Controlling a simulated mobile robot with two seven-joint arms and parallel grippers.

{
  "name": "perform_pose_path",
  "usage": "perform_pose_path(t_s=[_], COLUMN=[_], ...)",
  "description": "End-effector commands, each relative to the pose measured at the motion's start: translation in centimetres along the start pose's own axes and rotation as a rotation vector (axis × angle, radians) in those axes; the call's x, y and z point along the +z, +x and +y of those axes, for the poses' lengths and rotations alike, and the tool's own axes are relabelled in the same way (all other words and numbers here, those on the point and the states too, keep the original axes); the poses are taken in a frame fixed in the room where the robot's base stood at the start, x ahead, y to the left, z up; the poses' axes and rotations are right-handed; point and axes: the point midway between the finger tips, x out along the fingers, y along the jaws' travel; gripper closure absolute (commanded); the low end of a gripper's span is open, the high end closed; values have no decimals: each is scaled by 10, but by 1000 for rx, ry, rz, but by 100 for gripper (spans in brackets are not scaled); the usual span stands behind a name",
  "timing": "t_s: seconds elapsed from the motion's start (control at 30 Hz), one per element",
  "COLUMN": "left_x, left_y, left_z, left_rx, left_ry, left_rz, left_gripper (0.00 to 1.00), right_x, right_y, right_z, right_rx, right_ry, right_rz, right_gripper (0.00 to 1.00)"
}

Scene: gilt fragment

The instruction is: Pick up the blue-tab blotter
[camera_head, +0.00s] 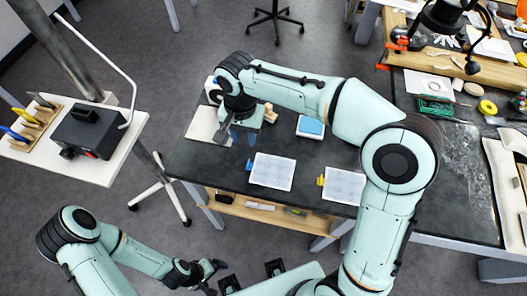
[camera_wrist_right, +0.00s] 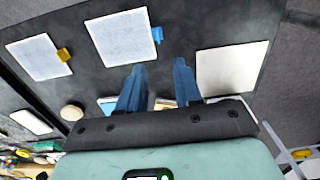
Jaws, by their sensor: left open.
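The blue-tab blotter (camera_head: 272,171) is a pale, lined sheet with a blue tab on its left edge. It lies flat near the front edge of the dark table. In the right wrist view the blue-tab blotter (camera_wrist_right: 122,37) is at top centre, tab towards the right. My right gripper (camera_head: 243,138) is above the table, up and left of this blotter. Its blue fingers (camera_wrist_right: 159,66) are apart with nothing between them. My left gripper (camera_head: 215,277) is open, low in the head view, away from the table and over the floor.
A yellow-tab blotter (camera_head: 344,186) lies to the right, partly behind my right arm. A plain pale sheet (camera_wrist_right: 232,70) lies on the other side. A blue-topped pad (camera_head: 311,126) and a small wooden piece (camera_head: 270,113) are farther back. A shelf (camera_head: 255,209) runs below the table.

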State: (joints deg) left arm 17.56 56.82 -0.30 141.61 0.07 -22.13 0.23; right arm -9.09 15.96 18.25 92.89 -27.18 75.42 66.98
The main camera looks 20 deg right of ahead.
Motion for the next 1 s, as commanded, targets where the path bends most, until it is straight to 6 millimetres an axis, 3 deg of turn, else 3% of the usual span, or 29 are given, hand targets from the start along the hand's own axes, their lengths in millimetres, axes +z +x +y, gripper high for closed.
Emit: perform_pose_path(t_s=[0.13,0.4,0.67,1.0], left_x=[3,6,6,6], left_y=[4,11,12,11], left_z=[-2,-6,-7,-6], left_rx=[-2,-3,-3,-3], left_ry=[-2,-4,-4,-4], left_rz=[-5,-10,-10,-9], left_gripper=[9,9,9,9], right_x=[1,1,0,-3], right_y=[12,64,84,129], right_z=[2,2,1,2], right_rx=[6,5,3,4], right_ry=[4,3,3,2], right_rz=[0,-1,0,0], right_gripper=[66,66,66,66])
